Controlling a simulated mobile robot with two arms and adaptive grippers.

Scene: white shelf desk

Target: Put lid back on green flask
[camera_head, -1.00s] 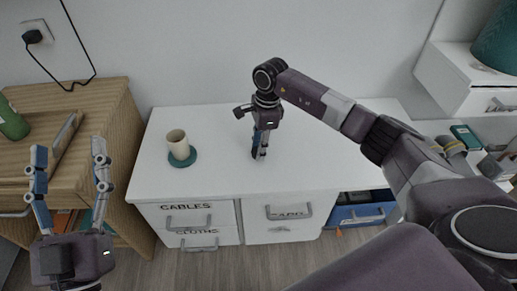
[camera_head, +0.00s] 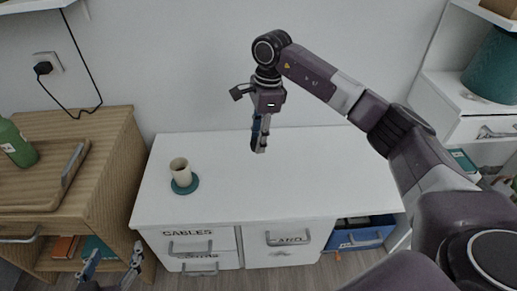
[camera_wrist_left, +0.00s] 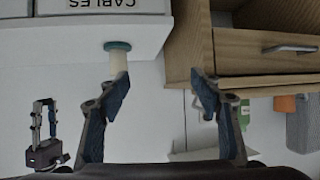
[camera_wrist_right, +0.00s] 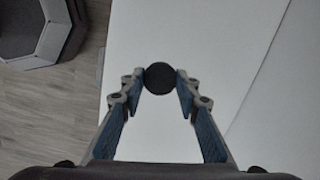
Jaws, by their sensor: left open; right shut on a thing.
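The green flask (camera_head: 16,146) with a pale label stands on a tray on the wooden cabinet at the left; its top shows no clear lid. It also shows in the left wrist view (camera_wrist_left: 244,116), partly behind a finger. My right gripper (camera_head: 259,149) is above the white desk and shut on a small round black lid (camera_wrist_right: 160,77), seen between its fingertips in the right wrist view. My left gripper (camera_head: 113,262) is open and empty in front of the cabinet, lower than and right of the flask in the head view.
A beige cup (camera_head: 180,169) stands on a teal coaster (camera_head: 186,187) on the left of the white desk (camera_head: 330,180). The desk's right part is clear. The wooden tray (camera_head: 45,190) has a raised edge. A blue bin (camera_head: 362,236) sits under the desk.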

